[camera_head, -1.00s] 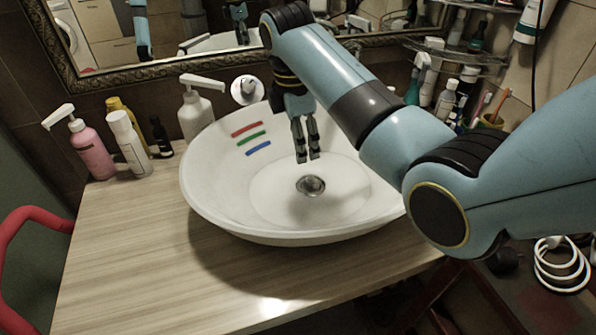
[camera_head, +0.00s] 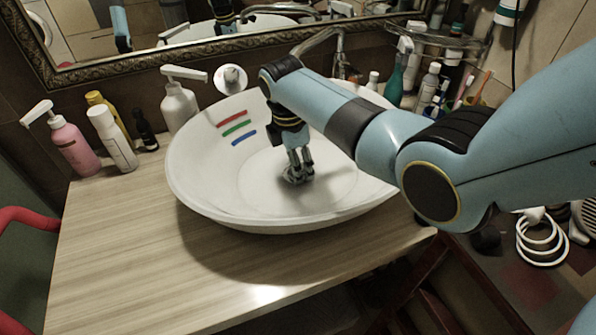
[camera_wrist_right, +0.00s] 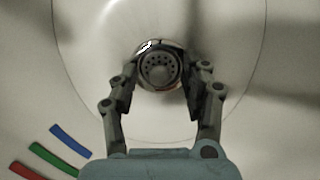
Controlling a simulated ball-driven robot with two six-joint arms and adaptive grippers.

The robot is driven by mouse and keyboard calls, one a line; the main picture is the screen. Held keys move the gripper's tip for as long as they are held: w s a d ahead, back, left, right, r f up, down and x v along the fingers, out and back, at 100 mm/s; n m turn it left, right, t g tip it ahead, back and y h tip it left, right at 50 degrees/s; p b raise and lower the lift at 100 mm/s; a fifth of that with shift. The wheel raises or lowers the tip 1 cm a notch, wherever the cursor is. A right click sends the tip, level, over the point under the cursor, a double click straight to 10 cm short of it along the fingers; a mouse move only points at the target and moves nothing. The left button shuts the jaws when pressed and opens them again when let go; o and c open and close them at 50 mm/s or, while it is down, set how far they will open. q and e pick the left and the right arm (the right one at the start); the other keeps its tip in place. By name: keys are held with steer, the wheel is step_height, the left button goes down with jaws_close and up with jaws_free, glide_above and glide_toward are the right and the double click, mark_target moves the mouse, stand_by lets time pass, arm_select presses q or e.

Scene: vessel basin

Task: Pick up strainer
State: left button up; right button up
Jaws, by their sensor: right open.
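The strainer, a round metal piece with small holes and a knob, sits at the bottom of the white basin (camera_head: 200,200). In the right wrist view the strainer (camera_wrist_right: 158,70) lies between the fingertips of my right gripper (camera_wrist_right: 158,85). The fingers are apart, one at each side of it. I cannot tell whether they touch its rim. In the head view my right gripper (camera_head: 298,178) points down into the basin and mostly hides the strainer. My left gripper is not seen.
Red, green and blue marks (camera_head: 238,129) are on the basin's inner wall. A pink pump bottle (camera_head: 74,148) and a white bottle (camera_head: 113,140) stand left on the wooden counter (camera_head: 110,255), which is clear in front. A mirror (camera_head: 190,30) is behind; a shelf with bottles (camera_head: 428,85) is at right.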

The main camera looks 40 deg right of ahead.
jaws_close()
